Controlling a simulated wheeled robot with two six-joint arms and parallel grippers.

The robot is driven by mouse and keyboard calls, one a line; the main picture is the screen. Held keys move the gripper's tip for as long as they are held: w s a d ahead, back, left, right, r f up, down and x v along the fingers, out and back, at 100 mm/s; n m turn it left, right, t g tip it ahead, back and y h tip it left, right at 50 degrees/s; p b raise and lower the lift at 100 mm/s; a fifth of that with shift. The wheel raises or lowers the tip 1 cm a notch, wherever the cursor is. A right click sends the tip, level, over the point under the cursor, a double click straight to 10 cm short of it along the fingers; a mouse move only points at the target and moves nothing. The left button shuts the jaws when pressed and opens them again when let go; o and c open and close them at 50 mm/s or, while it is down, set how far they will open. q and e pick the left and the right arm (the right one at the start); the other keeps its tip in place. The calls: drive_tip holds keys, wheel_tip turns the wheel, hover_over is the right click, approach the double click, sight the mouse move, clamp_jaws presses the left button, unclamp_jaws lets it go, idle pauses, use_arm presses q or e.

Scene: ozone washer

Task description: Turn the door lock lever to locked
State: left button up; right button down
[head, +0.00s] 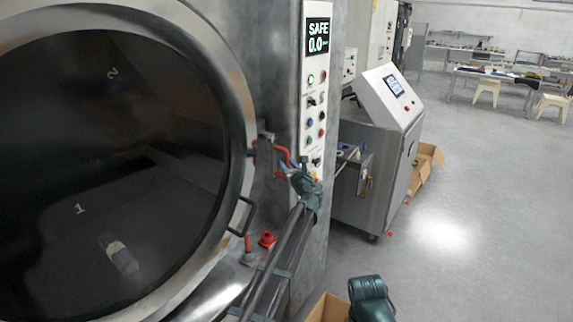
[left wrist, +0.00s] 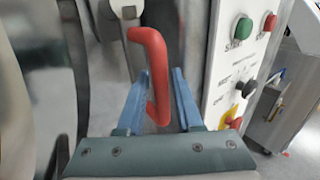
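The red door lock lever (head: 283,153) is mounted beside the round door's rim, left of the control panel. In the left wrist view the lever (left wrist: 157,65) is a bent red bar hanging from a pale mount. My left gripper (head: 279,166) is at the lever. In the left wrist view my left gripper (left wrist: 158,98) is open, with one blue finger on each side of the lever's lower part. I see gaps at the fingers and cannot tell whether either one touches it.
The closed round door (head: 110,170) has a dark window and a black handle (head: 240,216). The control panel (head: 315,95) reads SAFE 0.0. A red knob (head: 267,239) sits below. A steel console (head: 375,150) stands right; the floor (head: 470,190) beyond is open.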

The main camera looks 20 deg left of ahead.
use_arm(q)
clamp_jaws()
idle(1.3)
